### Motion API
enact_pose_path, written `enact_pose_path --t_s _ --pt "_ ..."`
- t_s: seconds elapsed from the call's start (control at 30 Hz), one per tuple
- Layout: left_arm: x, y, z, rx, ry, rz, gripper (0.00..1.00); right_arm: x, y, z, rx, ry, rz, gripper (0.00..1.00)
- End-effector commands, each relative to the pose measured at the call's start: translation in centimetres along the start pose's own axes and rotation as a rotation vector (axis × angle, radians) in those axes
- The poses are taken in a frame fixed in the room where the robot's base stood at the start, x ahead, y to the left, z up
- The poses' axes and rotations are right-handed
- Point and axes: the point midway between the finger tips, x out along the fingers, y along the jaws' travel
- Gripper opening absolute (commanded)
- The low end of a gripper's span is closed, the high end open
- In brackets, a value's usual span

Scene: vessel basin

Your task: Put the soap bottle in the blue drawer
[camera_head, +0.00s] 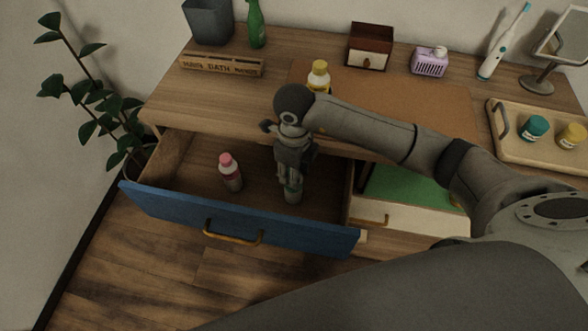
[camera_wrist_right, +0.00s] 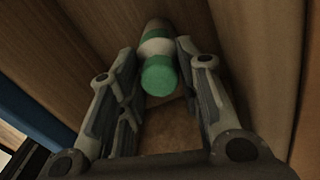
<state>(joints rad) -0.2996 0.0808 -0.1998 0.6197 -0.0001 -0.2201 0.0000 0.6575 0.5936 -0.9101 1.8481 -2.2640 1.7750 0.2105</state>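The blue drawer (camera_head: 168,205) is pulled open. My right gripper (camera_head: 291,180) reaches down inside its right part. It is shut on a bottle with a green cap and a white band (camera_wrist_right: 159,58), with a finger against each side. The lower end of that bottle (camera_head: 293,193) shows below the fingers in the head view, close to the drawer floor; I cannot tell if it touches. A pink-capped bottle (camera_head: 230,172) stands in the drawer to the left. No label shows which bottle is soap. My left gripper is not in view.
A yellow-capped bottle (camera_head: 319,77) stands on the tabletop behind my arm. A second drawer with a green lining (camera_head: 400,185) is open at right. A wooden tray (camera_head: 497,143) and small brown box (camera_head: 370,46) are on top. The drawer has free floor between its bottles.

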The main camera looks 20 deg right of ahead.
Motion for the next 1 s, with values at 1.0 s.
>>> enact_pose_path --t_s 1.0 --pt "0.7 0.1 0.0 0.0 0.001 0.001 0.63 -11.6 0.0 0.1 0.001 -0.001 -0.001 0.35"
